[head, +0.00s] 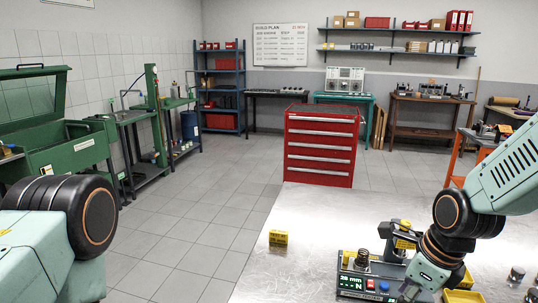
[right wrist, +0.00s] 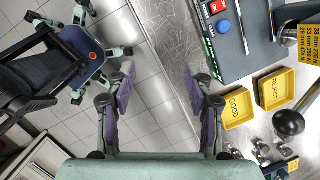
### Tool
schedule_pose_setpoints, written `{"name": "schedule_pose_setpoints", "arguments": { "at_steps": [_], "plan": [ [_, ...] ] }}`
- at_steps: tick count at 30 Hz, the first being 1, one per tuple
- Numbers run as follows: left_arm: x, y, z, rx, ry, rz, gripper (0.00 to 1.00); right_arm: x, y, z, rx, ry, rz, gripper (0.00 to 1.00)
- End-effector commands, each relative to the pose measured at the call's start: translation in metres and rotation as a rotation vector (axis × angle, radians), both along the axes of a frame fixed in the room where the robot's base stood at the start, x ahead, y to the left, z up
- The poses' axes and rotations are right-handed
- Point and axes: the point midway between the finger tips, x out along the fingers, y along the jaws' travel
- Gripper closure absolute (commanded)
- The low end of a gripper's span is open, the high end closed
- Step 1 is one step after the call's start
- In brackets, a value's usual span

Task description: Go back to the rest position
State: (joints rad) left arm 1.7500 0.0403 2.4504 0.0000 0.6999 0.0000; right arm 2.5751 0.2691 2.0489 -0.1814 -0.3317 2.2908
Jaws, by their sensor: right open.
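My right gripper (right wrist: 158,78) is open and empty in the right wrist view, its two purple-padded fingers wide apart. It hangs over the edge of the metal bench (right wrist: 178,45), with tiled floor below. In the head view my right arm comes in from the right, and its wrist is low over the bench beside the spring tester (head: 365,287). The tester has a lit display, and a dark coil spring (head: 362,258) stands by it. My left arm shows at the lower left of the head view, but its gripper is out of view.
Yellow GOOD (right wrist: 236,106) and REJECT (right wrist: 273,88) trays lie right of the gripper. A yellow block (head: 278,238) sits on the bench's left part. A red tool cabinet (head: 321,145) stands beyond the bench. Green machines (head: 75,150) line the left wall. The floor between is clear.

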Motion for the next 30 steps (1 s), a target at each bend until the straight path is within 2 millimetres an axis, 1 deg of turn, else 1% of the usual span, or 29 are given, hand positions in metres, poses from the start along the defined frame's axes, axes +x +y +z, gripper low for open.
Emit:
{"name": "schedule_pose_setpoints", "arguments": {
  "at_steps": [1, 5, 6, 8, 9, 12, 17, 18, 20, 24, 30],
  "plan": [
    [0.000, 0.000, 0.000, 0.000, 0.000, 0.000, 0.52, -0.006, 0.002, -0.012, -0.012, 0.006, 0.052, 0.47],
    [0.000, 0.000, 0.000, 0.000, -0.001, -0.001, 0.52, -0.021, 0.007, -0.044, -0.051, 0.001, 0.232, 0.47],
    [0.000, 0.000, 0.000, 0.000, -0.001, -0.001, 0.52, -0.028, 0.009, -0.056, -0.066, 0.001, 0.303, 0.47],
    [0.000, 0.000, 0.000, 0.000, -0.001, -0.001, 0.52, -0.039, 0.012, -0.074, -0.088, -0.004, 0.413, 0.47],
    [0.000, 0.000, 0.000, 0.000, -0.001, -0.001, 0.52, -0.047, 0.014, -0.086, -0.103, -0.005, 0.490, 0.47],
    [0.000, 0.000, 0.000, 0.000, 0.000, 0.000, 0.52, -0.069, 0.017, -0.114, -0.140, -0.011, 0.683, 0.47],
    [0.000, 0.000, 0.000, 0.000, 0.000, 0.000, 0.52, -0.109, 0.022, -0.153, -0.191, -0.019, 1.000, 0.47],
    [0.000, 0.000, 0.000, 0.000, 0.000, 0.000, 0.52, -0.120, 0.023, -0.162, -0.202, -0.021, 1.078, 0.47],
    [0.000, 0.000, 0.000, 0.000, 0.000, 0.000, 0.52, -0.136, 0.024, -0.174, -0.220, -0.022, 1.199, 0.47],
    [0.000, 0.000, 0.000, 0.000, -0.001, 0.000, 0.52, -0.176, 0.025, -0.199, -0.254, -0.026, 1.479, 0.47],
    [0.000, 0.000, 0.000, 0.000, -0.001, 0.000, 0.52, -0.229, 0.025, -0.222, -0.286, -0.031, 1.856, 0.47]
  ]
}}
